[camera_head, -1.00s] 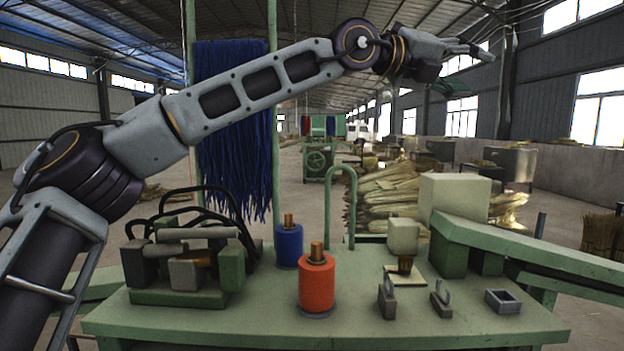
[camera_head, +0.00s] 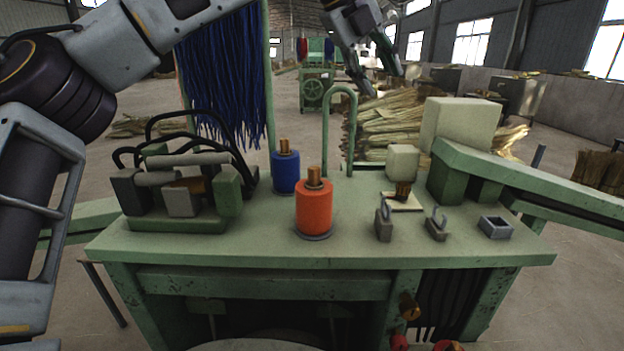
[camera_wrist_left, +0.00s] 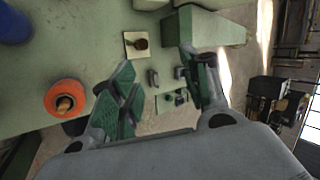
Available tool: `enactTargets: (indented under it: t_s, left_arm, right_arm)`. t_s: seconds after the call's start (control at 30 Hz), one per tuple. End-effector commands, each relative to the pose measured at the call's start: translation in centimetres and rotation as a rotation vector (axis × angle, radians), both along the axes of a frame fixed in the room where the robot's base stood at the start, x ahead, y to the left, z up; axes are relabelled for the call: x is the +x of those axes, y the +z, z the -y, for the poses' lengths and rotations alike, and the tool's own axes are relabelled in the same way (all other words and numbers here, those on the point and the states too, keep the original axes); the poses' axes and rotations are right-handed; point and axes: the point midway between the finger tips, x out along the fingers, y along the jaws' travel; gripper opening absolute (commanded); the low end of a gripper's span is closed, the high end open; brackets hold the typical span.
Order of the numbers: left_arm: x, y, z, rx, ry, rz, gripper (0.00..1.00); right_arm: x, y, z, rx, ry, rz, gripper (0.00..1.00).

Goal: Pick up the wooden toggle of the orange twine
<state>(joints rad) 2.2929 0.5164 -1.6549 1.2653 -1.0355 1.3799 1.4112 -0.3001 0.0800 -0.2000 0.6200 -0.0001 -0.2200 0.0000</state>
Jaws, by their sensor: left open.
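The orange twine spool (camera_head: 314,210) stands upright at the middle of the green bench. A short brown wooden piece (camera_head: 314,178), which looks like the toggle, sticks up from its top. In the left wrist view the orange spool (camera_wrist_left: 62,92) is at the left, with the wooden piece (camera_wrist_left: 65,104) seen from above. My left gripper (camera_head: 380,72) is above and beyond the bench in the head view, pointing down. In the left wrist view its fingers (camera_wrist_left: 156,72) are spread and empty, to the right of the spool. My right gripper is not in view.
A blue spool (camera_head: 286,171) stands close behind the orange one. A clamp-like fixture with black hoses (camera_head: 180,195) is at the left. A pale block (camera_head: 402,162) and small metal parts (camera_head: 436,225) are at the right. A green hoop (camera_head: 340,125) rises behind. The front middle is clear.

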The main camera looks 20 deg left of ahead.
Motion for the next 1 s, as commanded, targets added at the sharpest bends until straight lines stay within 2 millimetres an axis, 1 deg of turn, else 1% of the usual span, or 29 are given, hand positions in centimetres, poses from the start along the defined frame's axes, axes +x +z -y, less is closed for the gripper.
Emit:
enactTargets:
  t_s: [0.1,0.33,0.5,0.7,0.8,1.0]
  left_arm:
    - [-1.3,-1.2,-1.6,0.056,0.051,-0.097,0.46]
    - [-4.2,-3.1,-4.7,0.178,0.159,-0.276,0.46]
    - [-6.4,-3.9,-7.2,0.272,0.256,-0.395,0.46]
    - [-8.4,-4.1,-9.4,0.358,0.379,-0.5,0.46]
    - [-8.8,-4.1,-9.8,0.365,0.433,-0.522,0.46]
    - [-8.7,-4.1,-9.8,0.35,0.481,-0.531,0.46]
  right_arm:
    - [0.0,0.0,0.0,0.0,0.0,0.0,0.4]
    - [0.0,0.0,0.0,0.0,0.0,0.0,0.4]
    - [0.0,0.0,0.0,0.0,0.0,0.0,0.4]
    - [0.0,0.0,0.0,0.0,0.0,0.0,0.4]
    - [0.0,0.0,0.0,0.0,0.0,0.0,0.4]
    - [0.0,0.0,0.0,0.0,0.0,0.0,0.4]
